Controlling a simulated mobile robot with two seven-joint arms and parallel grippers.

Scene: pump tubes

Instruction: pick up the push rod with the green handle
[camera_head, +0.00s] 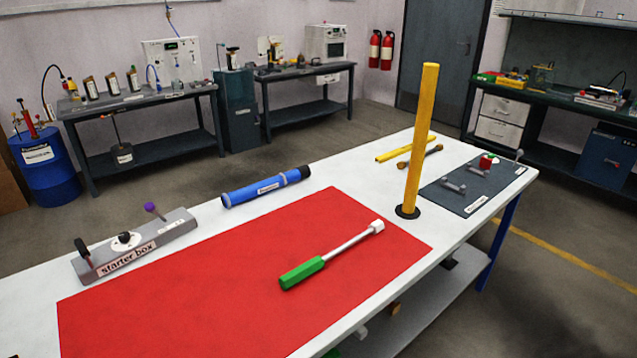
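The push rod with the green handle (330,255) lies on the red mat (180,290) on the white table. Its green handle points to the lower left and its silver shaft runs to the upper right, ending in a pale block-like tip. Nothing touches it besides the mat. Neither of my grippers is in view.
An upright yellow tube (421,140) stands on a black base by the mat's right corner. A blue tube (265,187) and the grey starter box (136,245) lie behind the mat. A yellow tube (404,149), a brown rod (419,156) and a dark tool mat (470,205) are farther right.

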